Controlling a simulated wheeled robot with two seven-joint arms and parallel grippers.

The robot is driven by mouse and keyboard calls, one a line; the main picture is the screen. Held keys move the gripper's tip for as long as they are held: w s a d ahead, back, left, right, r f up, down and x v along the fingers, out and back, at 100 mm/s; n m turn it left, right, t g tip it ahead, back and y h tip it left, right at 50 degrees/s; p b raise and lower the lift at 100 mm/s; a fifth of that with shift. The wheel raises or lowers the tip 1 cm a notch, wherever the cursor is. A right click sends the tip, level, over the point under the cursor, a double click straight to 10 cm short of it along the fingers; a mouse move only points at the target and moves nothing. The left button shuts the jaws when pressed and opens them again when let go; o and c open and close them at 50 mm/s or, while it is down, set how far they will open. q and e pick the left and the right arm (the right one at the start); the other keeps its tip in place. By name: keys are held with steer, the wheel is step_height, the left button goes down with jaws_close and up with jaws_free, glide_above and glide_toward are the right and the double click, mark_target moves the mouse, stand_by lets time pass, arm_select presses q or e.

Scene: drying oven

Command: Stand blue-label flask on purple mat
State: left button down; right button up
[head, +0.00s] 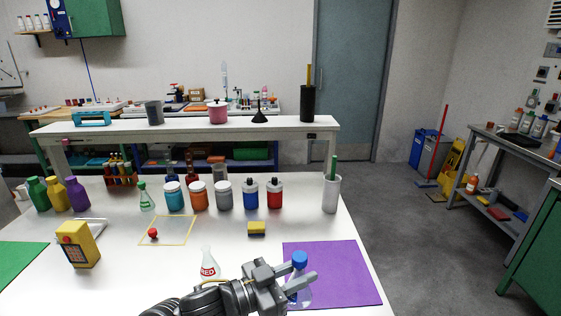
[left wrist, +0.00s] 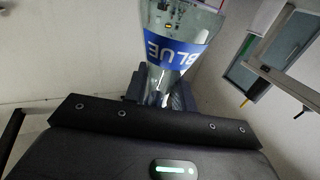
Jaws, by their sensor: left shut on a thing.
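The blue-label flask (head: 300,294) is clear glass with a blue top. My left gripper (head: 300,278) is shut on it, over the purple mat (head: 345,268) at the front right of the white table. In the left wrist view the flask (left wrist: 180,50) shows its blue band with the word BLUE, beyond the dark gripper body. The flask looks upright in the head view. Its base is partly hidden by the gripper, so I cannot tell whether it touches the mat. My right gripper is not in view.
A red-label flask (head: 208,264) stands left of my left gripper. The mat's right part is clear.

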arm_select(q)
steer(key=a+f+n+t+y, duration=0.2)
steer(key=a+n+t+y, duration=0.45)
steer(key=a, duration=1.55)
steer(key=s+a+f+t, duration=0.2)
steer(key=s+a+f, duration=0.2)
steer(key=a+f, duration=0.1)
steer(key=shift+w+d+r+n+t+y, duration=0.1)
steer(key=shift+w+r+n+t+y, duration=0.35)
steer(key=shift+n+y, duration=0.9)
steer(key=shift+w+r+n+t+y, duration=0.1)
steer(key=shift+w+r+n+y, duration=0.6)
steer(key=shift+y, duration=1.2)
steer(key=shift+w+d+r+n+t+y, duration=0.1)
steer(key=shift+w+r+n+t+y, duration=0.35)
steer(key=shift+n+y, duration=0.9)
